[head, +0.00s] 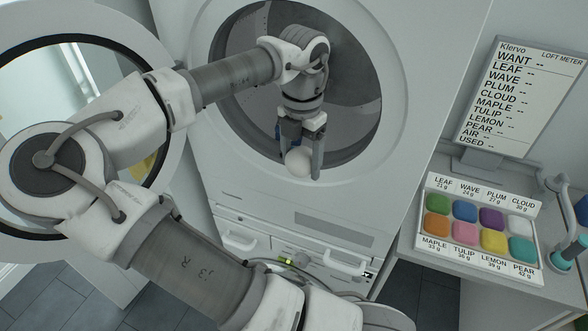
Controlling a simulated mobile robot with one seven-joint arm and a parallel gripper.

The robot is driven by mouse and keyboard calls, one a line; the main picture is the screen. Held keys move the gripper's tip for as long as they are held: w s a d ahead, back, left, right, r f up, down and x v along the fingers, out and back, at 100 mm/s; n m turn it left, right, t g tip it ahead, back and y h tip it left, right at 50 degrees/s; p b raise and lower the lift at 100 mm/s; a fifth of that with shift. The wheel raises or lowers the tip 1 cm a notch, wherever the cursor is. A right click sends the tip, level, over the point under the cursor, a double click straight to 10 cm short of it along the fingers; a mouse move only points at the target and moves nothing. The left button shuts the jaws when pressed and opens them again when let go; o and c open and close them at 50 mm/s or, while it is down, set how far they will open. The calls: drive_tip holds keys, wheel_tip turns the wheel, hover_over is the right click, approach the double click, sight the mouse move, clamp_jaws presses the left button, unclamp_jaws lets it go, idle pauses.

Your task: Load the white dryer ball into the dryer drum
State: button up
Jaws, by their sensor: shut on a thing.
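The white dryer ball (298,162) is between the fingers of my gripper (300,165), which is shut on it and points downward. The ball hangs in front of the lower part of the round drum opening. The dryer drum (345,75) is open, with its grey metal inside visible behind my wrist. I cannot tell whether the ball is past the plane of the opening's rim.
The round dryer door (150,45) stands swung open at the left. At the right, a counter (420,262) holds a tray of several coloured blocks (482,225) and a printed sign board (520,95). Dryer drawers (330,262) lie below the opening.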

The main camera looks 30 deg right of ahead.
drive_tip(key=w+d+f, duration=0.1)
drive_tip(key=w+d, duration=0.3)
drive_tip(key=d, duration=0.1)
drive_tip(key=w+d+f, duration=0.1)
drive_tip(key=w+d, duration=0.3)
drive_tip(key=w+d+f, duration=0.2)
drive_tip(key=w+d, duration=0.2)
drive_tip(key=d, duration=0.1)
drive_tip(key=shift+w+d, duration=0.3)
drive_tip(key=shift+w, duration=0.1)
drive_tip(key=shift+w+d+f, duration=0.4)
drive_tip(key=shift+w+f, duration=0.05)
drive_tip(key=shift+f, duration=0.2)
drive_tip(key=o, duration=1.2)
drive_tip(key=shift+o, duration=0.2)
drive_tip(key=shift+a, duration=0.15)
drive_tip(key=shift+s+a+r, duration=0.75)
drive_tip(key=shift+s+a, duration=0.25)
drive_tip(key=shift+a, duration=0.1)
drive_tip(key=shift+s+a+r, duration=0.75)
drive_tip(key=shift+s+a, duration=0.25)
drive_tip(key=shift+a, duration=0.05)
drive_tip(key=s+a, duration=1.7)
drive_tip(key=a, duration=0.2)
drive_tip(key=shift+s+a, duration=0.2)
